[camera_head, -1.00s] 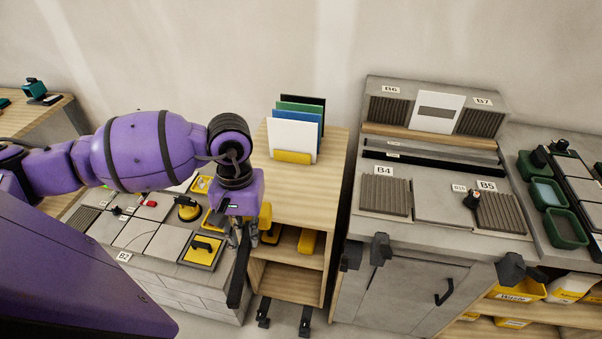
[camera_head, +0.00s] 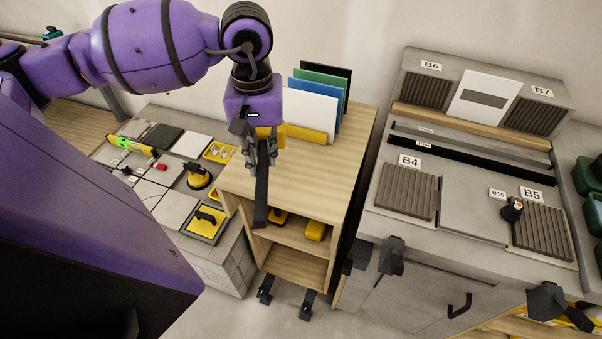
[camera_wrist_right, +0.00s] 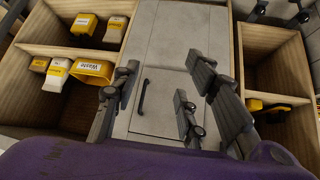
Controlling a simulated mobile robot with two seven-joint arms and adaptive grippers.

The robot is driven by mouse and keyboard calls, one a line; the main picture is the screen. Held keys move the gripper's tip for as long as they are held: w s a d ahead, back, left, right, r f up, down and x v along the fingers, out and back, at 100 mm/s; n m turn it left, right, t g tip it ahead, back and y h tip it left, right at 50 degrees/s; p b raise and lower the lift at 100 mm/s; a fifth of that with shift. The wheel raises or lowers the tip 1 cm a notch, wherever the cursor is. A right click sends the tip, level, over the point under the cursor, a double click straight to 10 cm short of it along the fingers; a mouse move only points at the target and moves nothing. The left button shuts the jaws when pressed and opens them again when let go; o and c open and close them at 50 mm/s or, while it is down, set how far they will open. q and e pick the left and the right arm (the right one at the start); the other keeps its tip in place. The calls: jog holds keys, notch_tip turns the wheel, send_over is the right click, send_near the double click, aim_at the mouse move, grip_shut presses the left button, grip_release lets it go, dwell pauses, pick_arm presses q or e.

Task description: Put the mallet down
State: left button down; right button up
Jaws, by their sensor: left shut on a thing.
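My left gripper (camera_head: 262,146) is shut on the mallet (camera_head: 261,200) in the head view. A long dark part of the mallet hangs down from the fingers, in front of the wooden shelf unit. A yellow patch shows between the wrist and the fingers; I cannot tell whether it belongs to the mallet. The gripper hides part of the shelf unit's top (camera_head: 325,163). My right gripper (camera_wrist_right: 158,92) is open and empty in the right wrist view, in front of a grey cabinet door.
White, blue, green and black boards (camera_head: 310,108) stand at the back of the shelf top; its front is bare. A low grey bench (camera_head: 150,180) at left holds tiles, a yellow-and-black suction cup (camera_head: 198,178) and a yellow-and-black float (camera_head: 208,218). A grey workbench (camera_head: 460,205) stands at right.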

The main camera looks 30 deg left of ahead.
pick_arm(q)
jog(key=w+d+f, duration=0.1)
jog(key=w, duration=0.1)
jog(key=w+d+f, duration=0.1)
jog(key=w+f, duration=0.1)
jog(key=w+d+f, duration=0.1)
jog(key=d+f, duration=0.1)
jog(key=shift+w+f, duration=0.25)
jog(key=shift+w, duration=0.15)
jog(key=shift+w+d+f+p, duration=0.3)
jog(key=shift+w+f, duration=0.1)
jog(key=shift+f, duration=0.3)
notch_tip(320, 180, down, 2)
jog(key=shift+a+f, duration=0.1)
jog(key=shift+f, duration=0.65)
jog(key=c, duration=1.6)
grip_release()
jog(key=shift+s, duration=0.1)
jog(key=shift+c, duration=0.2)
pick_arm(e)
jog(key=shift+w+a+r, duration=0.2)
jog(key=shift+w+r, duration=0.3)
jog(key=shift+w, duration=0.1)
pick_arm(q)
jog(key=shift+r, duration=0.1)
